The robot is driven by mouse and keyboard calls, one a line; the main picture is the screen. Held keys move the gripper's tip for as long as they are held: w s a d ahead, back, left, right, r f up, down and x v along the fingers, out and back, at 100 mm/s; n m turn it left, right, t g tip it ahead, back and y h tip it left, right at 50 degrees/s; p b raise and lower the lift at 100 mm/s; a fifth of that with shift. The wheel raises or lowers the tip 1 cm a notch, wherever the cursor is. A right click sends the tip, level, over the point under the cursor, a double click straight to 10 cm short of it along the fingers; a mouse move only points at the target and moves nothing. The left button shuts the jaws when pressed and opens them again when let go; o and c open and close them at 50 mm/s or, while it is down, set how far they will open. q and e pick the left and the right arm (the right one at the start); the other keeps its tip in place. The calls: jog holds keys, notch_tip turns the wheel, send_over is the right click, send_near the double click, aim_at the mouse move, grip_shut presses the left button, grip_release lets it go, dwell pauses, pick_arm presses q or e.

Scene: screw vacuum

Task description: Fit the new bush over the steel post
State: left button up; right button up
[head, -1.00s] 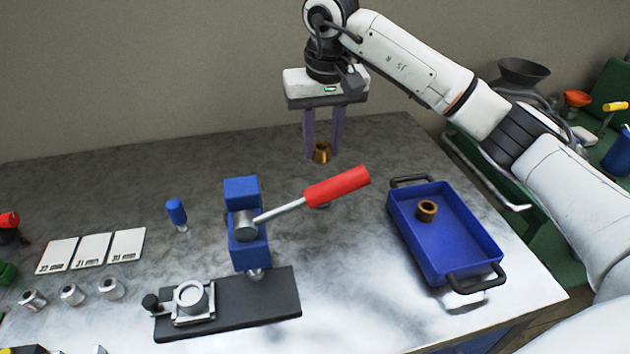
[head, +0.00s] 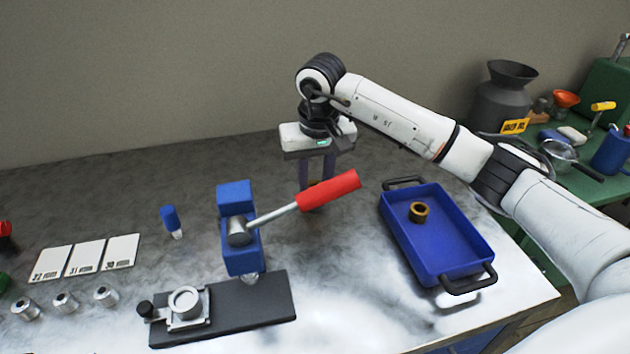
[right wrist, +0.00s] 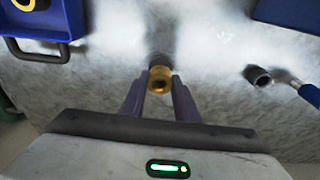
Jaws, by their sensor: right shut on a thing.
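My right gripper (head: 317,188) is shut on a brass bush (right wrist: 161,79), low over the bench behind the red lever. In the right wrist view the bush sits between the two fingertips (right wrist: 160,86), with its hole showing. In the head view the red lever handle (head: 329,190) covers most of the bush and the fingertips. I cannot clearly make out the steel post; a dark shape shows just beyond the bush in the right wrist view, perhaps the post or a shadow. My left gripper is out of view.
A blue tray (head: 440,255) with another brass bush (head: 419,212) lies right of the lever. A blue press (head: 240,255) on a dark base (head: 265,308) stands left. A blue-handled tool (head: 169,218), white cards (head: 86,257) and several metal sleeves lie farther left.

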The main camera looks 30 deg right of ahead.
jog(key=o, duration=1.2)
jog(key=shift+r, duration=0.35)
jog(key=r, duration=0.3)
jog(key=s+r, duration=0.1)
jog(key=r, duration=0.7)
jog(key=shift+s+a+r, duration=0.2)
jog(key=shift+s+r, duration=0.05)
jog(key=shift+s, duration=0.15)
